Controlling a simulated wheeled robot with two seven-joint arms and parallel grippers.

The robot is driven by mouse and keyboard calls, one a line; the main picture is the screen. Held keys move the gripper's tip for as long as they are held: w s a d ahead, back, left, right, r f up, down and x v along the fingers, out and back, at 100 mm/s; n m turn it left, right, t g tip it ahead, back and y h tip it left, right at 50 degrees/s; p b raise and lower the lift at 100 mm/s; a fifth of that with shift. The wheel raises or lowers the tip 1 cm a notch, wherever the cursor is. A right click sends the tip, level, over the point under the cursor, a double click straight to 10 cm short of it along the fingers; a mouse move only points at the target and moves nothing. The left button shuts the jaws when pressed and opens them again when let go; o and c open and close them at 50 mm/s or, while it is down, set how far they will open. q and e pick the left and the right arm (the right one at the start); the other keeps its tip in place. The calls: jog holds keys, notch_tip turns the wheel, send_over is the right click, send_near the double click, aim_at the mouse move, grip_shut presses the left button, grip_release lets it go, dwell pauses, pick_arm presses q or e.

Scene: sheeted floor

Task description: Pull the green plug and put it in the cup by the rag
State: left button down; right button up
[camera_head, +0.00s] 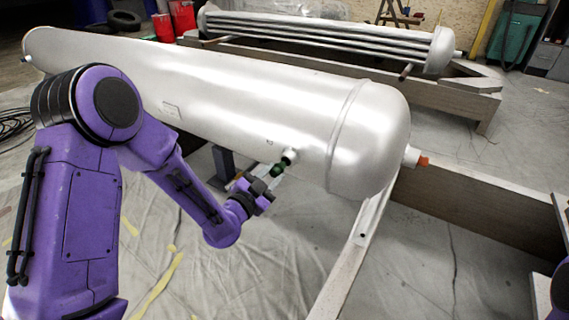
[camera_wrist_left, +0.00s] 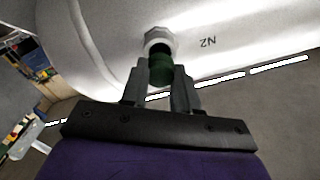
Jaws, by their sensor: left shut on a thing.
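The green plug (camera_head: 278,169) is at the mouth of a short white fitting (camera_head: 291,156) on the lower side of the big silver tank. My left gripper (camera_head: 273,177) is shut on the plug. In the left wrist view the plug (camera_wrist_left: 160,70) sits between the two grey fingers of the left gripper (camera_wrist_left: 160,82), right against the fitting (camera_wrist_left: 158,40). I cannot tell how far the plug is inside the fitting. My right gripper is out of view. I see no cup that I can make out and no rag.
The silver tank (camera_head: 230,85) lies across a wooden frame (camera_head: 480,205). An orange-tipped stub (camera_head: 420,160) sticks out of its right end. A tube bundle (camera_head: 330,35) lies behind. Red buckets (camera_head: 182,17) stand at the back. The sheeted floor (camera_head: 270,260) in front is clear.

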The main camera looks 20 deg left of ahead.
pick_arm(q)
jog(key=shift+s+a, duration=0.15)
jog(key=shift+s, duration=0.75)
jog(key=shift+s+a+f+b, duration=0.15)
jog(key=shift+s+b, duration=0.1)
jog(key=shift+s, duration=0.75)
jog(key=shift+s+a+r+b, duration=0.1)
jog(key=shift+s+a+b, duration=0.1)
jog(key=shift+s, duration=0.8)
